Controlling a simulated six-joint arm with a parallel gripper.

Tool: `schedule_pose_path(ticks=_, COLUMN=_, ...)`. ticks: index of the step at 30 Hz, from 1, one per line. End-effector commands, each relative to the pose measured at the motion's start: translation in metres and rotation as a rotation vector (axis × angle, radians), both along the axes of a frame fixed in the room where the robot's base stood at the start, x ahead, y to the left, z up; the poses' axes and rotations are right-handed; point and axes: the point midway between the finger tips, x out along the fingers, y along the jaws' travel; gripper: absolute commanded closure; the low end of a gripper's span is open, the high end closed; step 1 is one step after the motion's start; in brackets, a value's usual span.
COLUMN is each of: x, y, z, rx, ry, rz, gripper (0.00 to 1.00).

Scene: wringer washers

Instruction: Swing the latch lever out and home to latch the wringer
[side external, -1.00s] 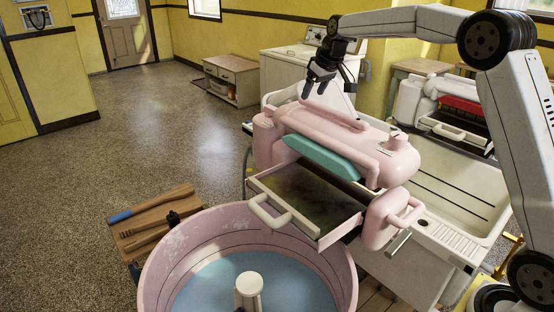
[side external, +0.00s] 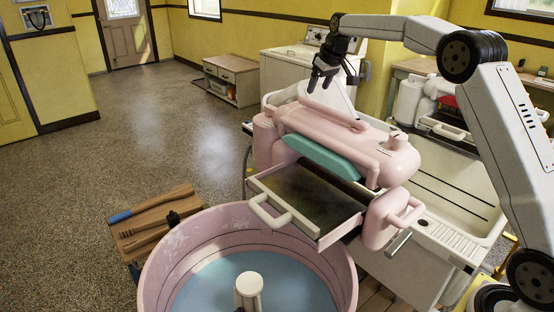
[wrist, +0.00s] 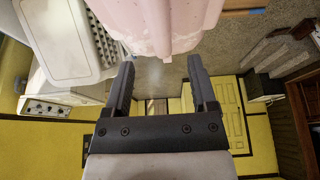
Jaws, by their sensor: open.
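The pink wringer (side external: 350,145) with a teal roller (side external: 322,157) sits above the pink tub. A long pink bar (side external: 330,115) lies along its top, and a pink looped handle (side external: 408,213) sticks out at its right end. I cannot tell which part is the latch lever. My gripper (side external: 323,85) is open and empty above the far left end of the wringer, apart from it. In the wrist view my gripper (wrist: 162,68) has its two fingers spread, with a pink body (wrist: 160,22) just beyond the fingertips. The wringer's far side is hidden in the side view.
The pink tub (side external: 160,250) holds bluish water. A tray (side external: 345,222) with a white handle juts out below the roller. A white sink (side external: 450,190) stands to the right, with a second wringer (side external: 415,105) behind it.

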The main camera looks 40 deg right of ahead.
Motion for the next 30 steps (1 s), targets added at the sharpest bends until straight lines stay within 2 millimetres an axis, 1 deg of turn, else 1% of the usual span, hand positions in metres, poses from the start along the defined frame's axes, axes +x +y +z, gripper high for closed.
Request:
schedule_pose_path(ticks=1, x=0.002, y=0.0, z=-0.006, rx=0.001, ry=0.001, rz=0.0, gripper=0.26)
schedule_pose_path(ticks=6, x=0.011, y=0.0, z=-0.026, rx=0.001, ry=0.0, rz=0.001, gripper=0.26)
schedule_pose_path(ticks=12, x=0.018, y=0.0, z=-0.044, rx=0.001, ry=-0.002, rz=0.001, gripper=0.26)
schedule_pose_path(ticks=18, x=0.021, y=0.0, z=-0.05, rx=0.0, ry=-0.003, rz=0.001, gripper=0.26)
schedule_pose_path(ticks=25, x=0.021, y=0.0, z=-0.05, rx=0.0, ry=-0.003, rz=0.001, gripper=0.26)
schedule_pose_path(ticks=26, x=0.021, y=0.0, z=-0.05, rx=0.0, ry=-0.003, rz=0.001, gripper=0.36)
schedule_pose_path(ticks=27, x=0.021, y=0.0, z=-0.05, rx=0.0, ry=-0.003, rz=0.001, gripper=0.49)
schedule_pose_path(ticks=29, x=0.021, y=0.0, z=-0.05, rx=0.0, ry=-0.003, rz=0.001, gripper=0.68)
schedule_pose_path(ticks=30, x=0.021, y=0.0, z=-0.05, rx=0.0, ry=-0.003, rz=0.001, gripper=0.8)
